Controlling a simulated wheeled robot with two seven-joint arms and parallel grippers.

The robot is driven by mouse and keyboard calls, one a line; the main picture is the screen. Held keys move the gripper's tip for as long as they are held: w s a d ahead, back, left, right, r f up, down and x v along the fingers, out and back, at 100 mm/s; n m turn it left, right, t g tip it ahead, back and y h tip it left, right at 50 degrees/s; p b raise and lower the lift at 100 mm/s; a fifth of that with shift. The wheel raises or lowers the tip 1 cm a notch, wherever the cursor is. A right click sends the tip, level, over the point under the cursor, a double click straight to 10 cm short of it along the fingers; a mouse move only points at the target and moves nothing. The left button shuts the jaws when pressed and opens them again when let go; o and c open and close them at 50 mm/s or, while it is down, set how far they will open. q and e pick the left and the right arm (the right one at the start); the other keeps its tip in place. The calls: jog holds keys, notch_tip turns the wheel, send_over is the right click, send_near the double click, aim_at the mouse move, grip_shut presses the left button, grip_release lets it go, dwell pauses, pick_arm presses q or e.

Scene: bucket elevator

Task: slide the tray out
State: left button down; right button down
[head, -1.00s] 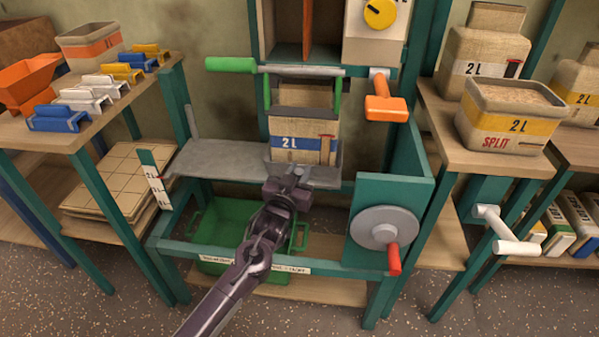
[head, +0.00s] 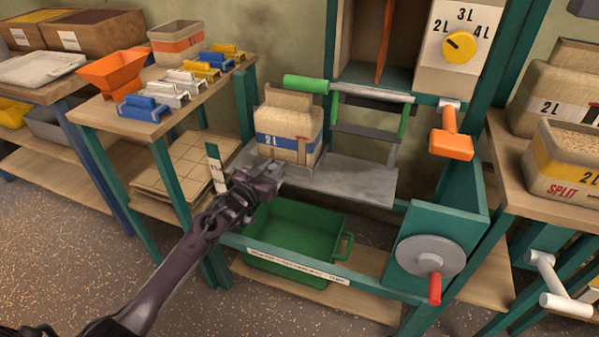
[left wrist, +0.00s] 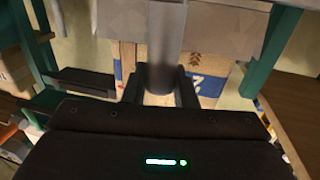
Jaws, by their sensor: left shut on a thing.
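The grey tray (head: 305,172) carries an upright beige bag (head: 292,128) with a blue "2L" band. It rests on the left part of a flat grey shelf (head: 360,182), left of the green-handled clamp bar (head: 372,93). My left gripper (head: 268,178) is at the tray's front and is shut on its handle. In the left wrist view the grey round handle (left wrist: 167,50) stands between the fingers, with the bag (left wrist: 207,85) behind. The gripper hides part of the tray's front. My right gripper is not in view.
A green bin (head: 290,240) sits below the shelf. A side table (head: 160,120) with coloured clips and an orange funnel (head: 112,70) stands close on the left. An orange lever (head: 452,140) and a grey crank wheel (head: 430,255) are on the right. The shelf's right part is clear.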

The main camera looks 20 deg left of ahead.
pick_arm(q)
jog(key=a, duration=0.7)
jog(key=shift+w+a+b, duration=0.15)
jog(key=shift+a+b, duration=0.15)
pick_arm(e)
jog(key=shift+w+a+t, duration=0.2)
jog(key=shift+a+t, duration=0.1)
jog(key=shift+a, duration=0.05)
pick_arm(q)
jog(key=shift+a, duration=0.1)
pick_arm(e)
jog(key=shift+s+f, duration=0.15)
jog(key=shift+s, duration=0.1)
pick_arm(q)
jog(key=c, duration=1.2)
grip_release()
jog(key=shift+a, duration=0.1)
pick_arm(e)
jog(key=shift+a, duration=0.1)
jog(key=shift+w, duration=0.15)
pick_arm(q)
jog(key=p+v, duration=0.2)
jog(key=v, duration=0.6)
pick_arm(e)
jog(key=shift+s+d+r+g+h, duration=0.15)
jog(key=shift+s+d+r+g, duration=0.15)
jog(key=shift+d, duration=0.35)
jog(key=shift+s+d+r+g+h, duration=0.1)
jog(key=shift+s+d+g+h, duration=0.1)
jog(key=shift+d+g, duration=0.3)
